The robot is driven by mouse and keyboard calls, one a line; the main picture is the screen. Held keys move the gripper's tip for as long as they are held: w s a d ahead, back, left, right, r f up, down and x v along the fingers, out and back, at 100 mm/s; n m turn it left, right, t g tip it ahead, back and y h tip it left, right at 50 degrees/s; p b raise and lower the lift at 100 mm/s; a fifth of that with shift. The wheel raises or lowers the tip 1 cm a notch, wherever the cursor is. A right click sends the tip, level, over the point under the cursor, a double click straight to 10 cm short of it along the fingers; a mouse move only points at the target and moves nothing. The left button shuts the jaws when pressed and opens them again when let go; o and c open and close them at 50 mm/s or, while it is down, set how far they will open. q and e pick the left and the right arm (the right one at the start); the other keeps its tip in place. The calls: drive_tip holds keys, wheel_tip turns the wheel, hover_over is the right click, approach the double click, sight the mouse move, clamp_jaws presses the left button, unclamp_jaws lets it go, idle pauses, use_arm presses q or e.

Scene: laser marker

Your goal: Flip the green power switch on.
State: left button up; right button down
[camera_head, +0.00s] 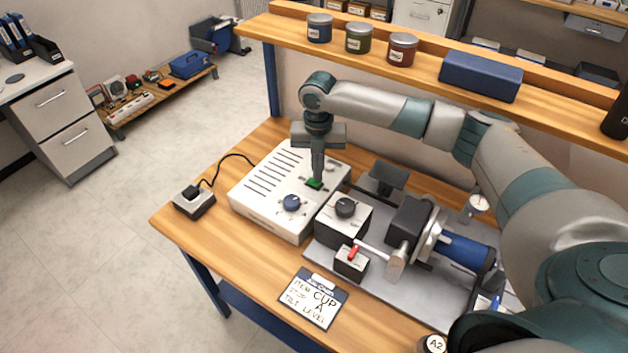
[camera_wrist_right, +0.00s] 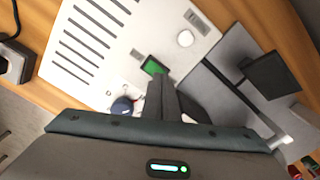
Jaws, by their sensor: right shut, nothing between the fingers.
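The green power switch (camera_head: 314,183) sits on the top face of a white control box (camera_head: 262,200) on the wooden table. My right gripper (camera_head: 317,178) points down with its fingertips right at the switch in the head view. In the right wrist view the green switch (camera_wrist_right: 153,66) shows just beyond the tips of the shut right gripper (camera_wrist_right: 160,80). The fingers look very near or touching the switch; I cannot tell which. Whether the switch is on or off is not clear. The left gripper is not seen.
A blue knob (camera_head: 292,203) is on the same box. A clipboard note (camera_head: 313,298) lies in front. A shelf with tins (camera_head: 360,38) runs behind.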

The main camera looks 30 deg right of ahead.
drive_tip(key=shift+f, duration=0.85)
idle(1.1)
drive_tip(key=shift+r, duration=0.1)
drive_tip(key=shift+r+p, duration=0.7)
wheel_tip(320, 180, up, 5)
drive_tip(key=p, duration=0.5)
drive_tip(key=shift+r, duration=0.2)
